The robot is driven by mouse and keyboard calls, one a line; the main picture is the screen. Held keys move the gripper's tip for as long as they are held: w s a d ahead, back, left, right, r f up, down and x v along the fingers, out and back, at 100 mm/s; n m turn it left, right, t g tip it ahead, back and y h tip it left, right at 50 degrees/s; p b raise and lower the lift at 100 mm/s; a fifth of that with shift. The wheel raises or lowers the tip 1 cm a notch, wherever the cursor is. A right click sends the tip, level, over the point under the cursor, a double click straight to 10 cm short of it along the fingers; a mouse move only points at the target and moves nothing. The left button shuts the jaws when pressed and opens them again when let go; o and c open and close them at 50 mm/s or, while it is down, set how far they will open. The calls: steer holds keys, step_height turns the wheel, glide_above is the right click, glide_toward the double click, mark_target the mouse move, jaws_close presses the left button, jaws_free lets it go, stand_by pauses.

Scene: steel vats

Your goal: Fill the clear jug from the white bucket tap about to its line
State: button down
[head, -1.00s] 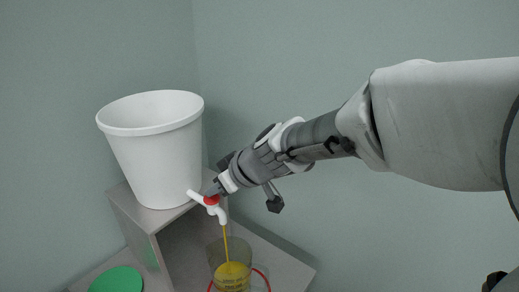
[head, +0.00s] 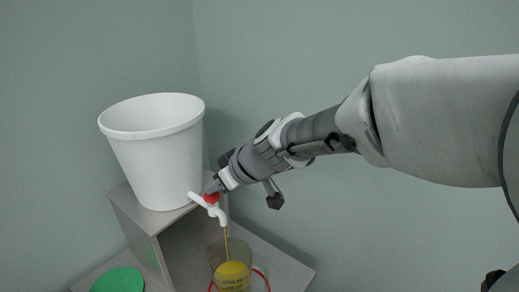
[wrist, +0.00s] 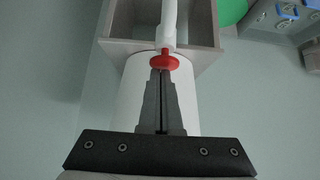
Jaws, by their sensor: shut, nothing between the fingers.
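The white bucket (head: 158,160) stands on a grey box-like stand. Its white tap (head: 216,211) with a red collar (head: 211,197) sticks out at the lower right, and a thin yellow stream runs from the spout. The clear jug (head: 218,254) stands below the spout and holds yellow liquid (head: 232,276); its lower part is cut off by the frame, and I cannot tell the level against its line. My gripper (head: 212,188) is shut and empty, its fingertips at the tap's red part. In the wrist view the closed fingertips (wrist: 161,76) are right by the red collar (wrist: 164,62).
The grey stand (head: 150,245) is open at the front and rests on a grey surface (head: 287,268). A green disc (head: 118,281) lies at the lower left. The wrist view shows blue items (wrist: 282,15) at the top right. Walls close in behind.

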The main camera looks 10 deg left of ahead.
step_height(320, 180, up, 3)
steer(key=shift+f+p, duration=0.1)
steer(key=shift+p, duration=0.4)
steer(key=b+v, duration=0.1)
steer(key=v, duration=0.9)
steer(key=shift+f, duration=0.1)
steer(key=s+d+f+m+h, duration=0.2)
steer(key=s+d+m, duration=0.2)
steer(key=d, duration=0.4)
steer(key=s+d+f+m+t+h, duration=0.1)
steer(key=s+d+f+m+h, duration=0.1)
steer(key=d, duration=0.7)
steer(key=s+d+f+m+h, duration=0.2)
steer(key=s+d+m+h, duration=0.2)
steer(key=s+d+m, duration=0.2)
steer(key=s+d, duration=0.2)
steer(key=d, duration=0.1)
steer(key=shift+d+f+m+t, duration=0.15)
steer(key=shift+d+m+t, duration=0.1)
steer(key=shift+m+t, duration=0.05)
steer(key=shift+a, duration=0.25)
